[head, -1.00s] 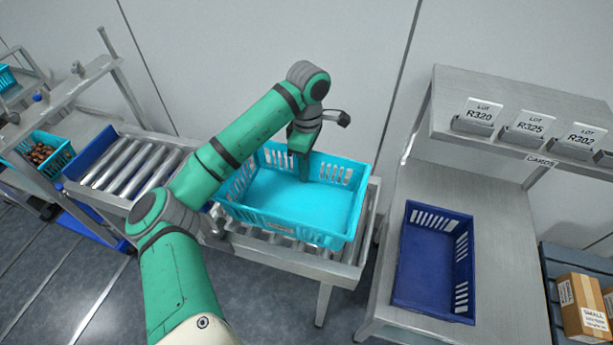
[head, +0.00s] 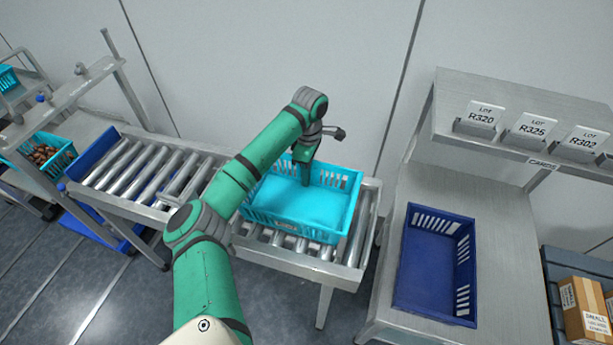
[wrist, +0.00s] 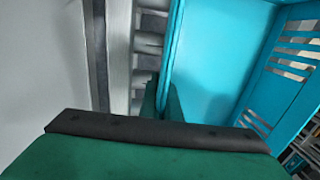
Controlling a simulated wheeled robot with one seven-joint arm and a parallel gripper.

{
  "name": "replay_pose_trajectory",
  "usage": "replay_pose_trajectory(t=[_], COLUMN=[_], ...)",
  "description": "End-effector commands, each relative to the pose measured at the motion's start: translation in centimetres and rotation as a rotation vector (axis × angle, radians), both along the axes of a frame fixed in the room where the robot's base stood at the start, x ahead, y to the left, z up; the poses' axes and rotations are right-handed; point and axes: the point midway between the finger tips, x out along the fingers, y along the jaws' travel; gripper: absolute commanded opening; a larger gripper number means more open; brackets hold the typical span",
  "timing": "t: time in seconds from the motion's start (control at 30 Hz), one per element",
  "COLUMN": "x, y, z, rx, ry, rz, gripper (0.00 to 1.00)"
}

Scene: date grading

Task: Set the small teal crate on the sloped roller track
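The small teal crate (head: 300,208) is empty and roughly level at the right end of the roller track (head: 345,256). It is at or just above the rollers; I cannot tell whether its base touches them. My gripper (head: 305,172) reaches down to the crate's far wall, with its fingers at the rim. In the wrist view, my gripper's fingers (wrist: 160,98) close around the edge of the teal crate (wrist: 205,60), with rollers beside it. The fingertips are partly hidden by the crate wall.
A blue crate (head: 437,265) sits on the steel table (head: 410,190) to the right, below a shelf (head: 530,110) of lot cards. A cardboard box (head: 583,308) is at far right. A teal crate of dates (head: 45,152) stands at left. The track's left rollers (head: 150,170) are bare.

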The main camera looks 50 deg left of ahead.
Motion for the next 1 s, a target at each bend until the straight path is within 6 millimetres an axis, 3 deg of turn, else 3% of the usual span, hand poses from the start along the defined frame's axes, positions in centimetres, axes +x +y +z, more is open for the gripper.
replay_pose_trajectory(t=[0.7,0.8,1.0], x=[0.0,0.0,0.0], y=[0.0,0.0,0.0], z=[-1.1,-1.1,-1.1], rx=[0.000,0.000,0.000], ry=[0.000,0.000,0.000], rz=[0.000,0.000,0.000], gripper=[0.00,0.22,0.22])
